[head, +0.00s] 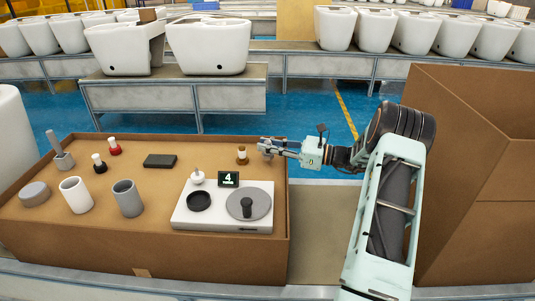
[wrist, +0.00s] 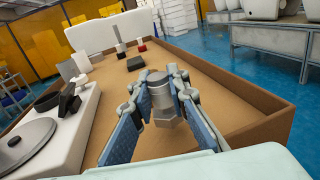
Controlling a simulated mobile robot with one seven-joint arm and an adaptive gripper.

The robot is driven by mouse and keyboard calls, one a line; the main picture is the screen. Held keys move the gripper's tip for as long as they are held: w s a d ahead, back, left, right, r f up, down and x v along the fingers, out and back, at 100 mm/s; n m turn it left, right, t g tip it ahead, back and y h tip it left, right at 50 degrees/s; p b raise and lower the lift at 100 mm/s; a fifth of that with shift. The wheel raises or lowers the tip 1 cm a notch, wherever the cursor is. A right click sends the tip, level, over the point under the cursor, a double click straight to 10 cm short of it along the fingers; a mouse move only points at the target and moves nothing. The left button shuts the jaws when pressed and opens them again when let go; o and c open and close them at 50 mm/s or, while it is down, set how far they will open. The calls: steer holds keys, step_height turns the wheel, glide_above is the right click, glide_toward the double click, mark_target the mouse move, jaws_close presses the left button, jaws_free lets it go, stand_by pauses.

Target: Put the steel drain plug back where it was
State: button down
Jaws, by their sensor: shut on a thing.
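The steel drain plug (wrist: 160,92) is a grey metal cylinder with a wider top and a faceted lower part. In the wrist view it stands roughly upright between the two fingers of my gripper (wrist: 158,108), which is shut on it. In the head view my gripper (head: 267,147) is at the right end of the brown tray (head: 150,228), near its back right corner; the plug is small and hard to make out there.
A white unit (head: 222,224) with a black dish (head: 198,201), grey disc (head: 249,203) and "4" sign (head: 228,179) is at front right. Red (head: 115,149) and black (head: 99,167) plugs, a black block (head: 160,161) and cups stand left. A tall carton (head: 480,175) is right.

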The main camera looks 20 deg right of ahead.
step_height(320, 180, down, 2)
steer(key=shift+f, duration=0.15)
steer(key=c, duration=1.9)
jaws_free()
steer(key=p+v, duration=0.2)
steer(key=v, duration=1)
